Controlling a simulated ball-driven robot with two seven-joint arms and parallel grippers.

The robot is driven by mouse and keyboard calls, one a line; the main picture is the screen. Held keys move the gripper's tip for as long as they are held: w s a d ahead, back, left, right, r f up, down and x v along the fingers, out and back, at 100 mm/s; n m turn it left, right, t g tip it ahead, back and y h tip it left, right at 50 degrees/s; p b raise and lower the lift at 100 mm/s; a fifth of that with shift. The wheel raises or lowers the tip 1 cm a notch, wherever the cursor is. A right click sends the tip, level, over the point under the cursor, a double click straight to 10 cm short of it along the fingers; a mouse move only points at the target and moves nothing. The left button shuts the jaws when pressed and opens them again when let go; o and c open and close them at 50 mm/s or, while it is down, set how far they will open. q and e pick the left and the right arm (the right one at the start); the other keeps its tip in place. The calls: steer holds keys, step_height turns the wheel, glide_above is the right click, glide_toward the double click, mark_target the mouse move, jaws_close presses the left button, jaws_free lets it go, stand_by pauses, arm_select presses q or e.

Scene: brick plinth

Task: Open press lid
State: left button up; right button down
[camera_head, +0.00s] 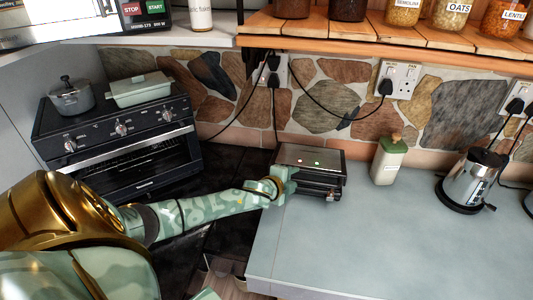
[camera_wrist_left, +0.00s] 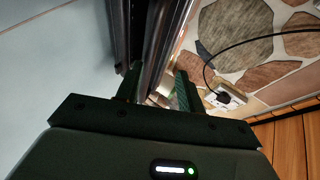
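The press (camera_head: 312,165) sits on the grey counter against the stone wall. It is a flat dark-and-silver appliance with its lid down, and a red and a green light show on top. My left gripper (camera_head: 288,186) is at the press's left front side. In the left wrist view the two fingers of my left gripper (camera_wrist_left: 158,90) stand apart. The dark, metallic edge of the press (camera_wrist_left: 150,35) reaches down toward the gap between them. I cannot tell whether the fingers touch it. My right gripper is not in view.
A green-white bottle (camera_head: 388,160) stands right of the press, and a kettle (camera_head: 472,180) farther right. A toaster oven (camera_head: 120,130) with a pot (camera_head: 71,97) and a lidded dish (camera_head: 140,90) is at left. A jar shelf (camera_head: 350,33) overhangs behind. The front counter is clear.

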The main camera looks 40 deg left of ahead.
arm_select(q)
steer(key=p+v, duration=0.9)
steer(key=v, duration=0.6)
steer(key=shift+s+f, duration=0.15)
steer(key=shift+f, duration=0.15)
steer(key=shift+d, duration=0.1)
stand_by(0.5)
